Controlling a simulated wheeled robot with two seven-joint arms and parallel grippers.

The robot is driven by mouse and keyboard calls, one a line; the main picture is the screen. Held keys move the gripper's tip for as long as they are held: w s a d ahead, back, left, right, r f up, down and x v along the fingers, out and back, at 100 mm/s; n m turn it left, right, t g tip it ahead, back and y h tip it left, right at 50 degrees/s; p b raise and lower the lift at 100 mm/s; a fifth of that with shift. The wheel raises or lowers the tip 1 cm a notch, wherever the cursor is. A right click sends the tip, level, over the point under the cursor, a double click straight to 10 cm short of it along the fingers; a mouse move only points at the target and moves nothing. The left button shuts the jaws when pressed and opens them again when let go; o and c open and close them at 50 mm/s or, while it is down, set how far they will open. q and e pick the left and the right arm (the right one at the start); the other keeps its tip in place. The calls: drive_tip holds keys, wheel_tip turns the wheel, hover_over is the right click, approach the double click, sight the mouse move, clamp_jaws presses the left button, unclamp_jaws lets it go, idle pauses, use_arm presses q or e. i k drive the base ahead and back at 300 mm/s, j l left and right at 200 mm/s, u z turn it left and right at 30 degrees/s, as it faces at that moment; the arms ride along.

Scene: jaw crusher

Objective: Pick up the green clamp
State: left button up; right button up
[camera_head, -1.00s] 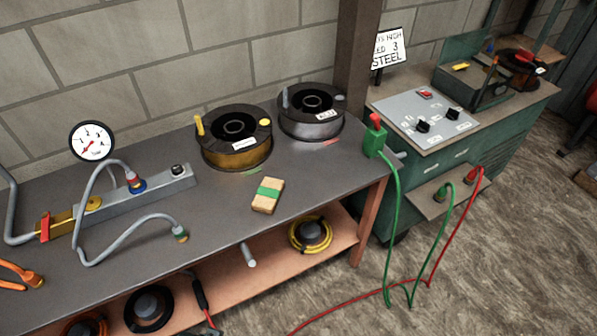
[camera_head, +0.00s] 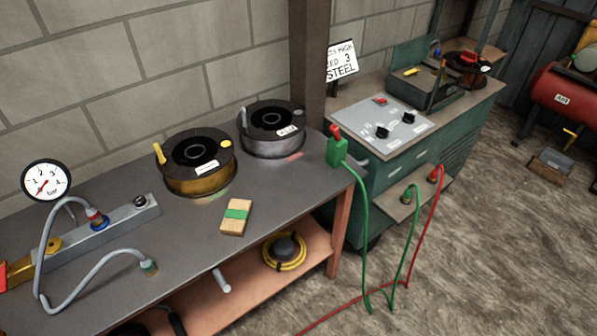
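The green clamp (camera_head: 337,152) has a green body with a red top. It is at the right end of the grey workbench (camera_head: 190,258), at the edge beside the wooden post. A green cable (camera_head: 364,225) runs from it down to the floor and up to a socket on the green machine (camera_head: 455,135). Neither of my grippers shows in the head view.
Two wire spools, one gold (camera_head: 200,180) and one silver (camera_head: 270,140), stand left of the clamp. A wood block with a green band (camera_head: 236,217) lies on the bench. A red cable (camera_head: 414,240) trails over the floor. Open floor lies at the lower right.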

sight(337, 150)
drive_tip(key=l+u, duration=0.15)
drive_tip(key=u, duration=0.2)
drive_tip(key=i+l+u, duration=0.1)
drive_tip(key=u, duration=0.25)
drive_tip(key=l+u, duration=0.65)
drive_tip(key=l, duration=0.55)
drive_tip(key=l+u, duration=0.35)
drive_tip(key=l, duration=0.45)
drive_tip(key=k+l, duration=0.1)
drive_tip(key=l, duration=0.4)
drive_tip(key=k+l, duration=0.1)
drive_tip(key=l, duration=0.45)
drive_tip(key=k+l, duration=0.1)
drive_tip(key=l, duration=0.4)
drive_tip(key=k+l+u, duration=0.1)
drive_tip(key=l, duration=0.4)
drive_tip(key=k+l, duration=0.1)
drive_tip(key=l, duration=0.4)
